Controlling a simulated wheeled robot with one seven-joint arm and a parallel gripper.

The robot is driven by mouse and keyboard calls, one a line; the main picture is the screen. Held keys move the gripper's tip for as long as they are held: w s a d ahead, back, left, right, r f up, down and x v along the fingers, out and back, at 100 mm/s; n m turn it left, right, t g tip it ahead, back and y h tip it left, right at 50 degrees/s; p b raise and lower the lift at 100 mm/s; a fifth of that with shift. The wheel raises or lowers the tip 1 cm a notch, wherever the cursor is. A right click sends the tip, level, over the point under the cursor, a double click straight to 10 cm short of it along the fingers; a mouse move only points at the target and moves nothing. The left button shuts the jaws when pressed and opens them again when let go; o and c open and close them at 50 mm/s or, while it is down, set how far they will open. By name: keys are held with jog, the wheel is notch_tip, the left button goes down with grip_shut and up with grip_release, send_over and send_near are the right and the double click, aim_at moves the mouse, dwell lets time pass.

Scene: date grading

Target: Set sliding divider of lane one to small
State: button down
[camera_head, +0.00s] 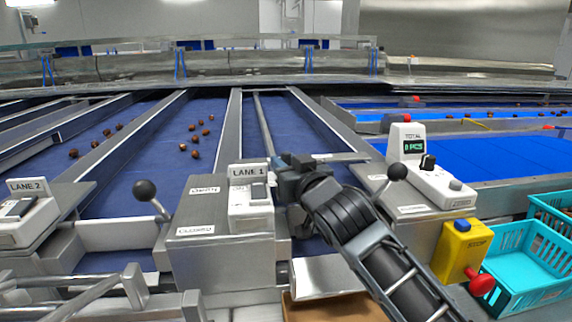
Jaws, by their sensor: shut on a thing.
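The lane one divider appears to be the thin metal bar (263,124) running lengthwise along the blue belt behind the LANE 1 sign (248,171). My gripper (281,166) is at the near end of this bar, just right of the sign. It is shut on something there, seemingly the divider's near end. The fingertips and the held part are mostly hidden by the gripper's own body. Any size marks for the divider cannot be made out.
Left of the gripper stand the LANE 1 switch box (250,207) and a black-knobbed lever (146,191). Right are another black-knobbed lever (397,173), the TOTAL counter (406,140), a yellow STOP box (460,250) and turquoise crates (515,285). Dates (195,139) lie on the left belt.

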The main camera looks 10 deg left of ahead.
jog(key=w+d, duration=0.2)
jog(key=d, duration=0.5)
jog(key=shift+d, duration=0.35)
jog(key=shift+w, duration=0.1)
jog(key=c, duration=1)
grip_release()
jog(key=shift+c, duration=0.2)
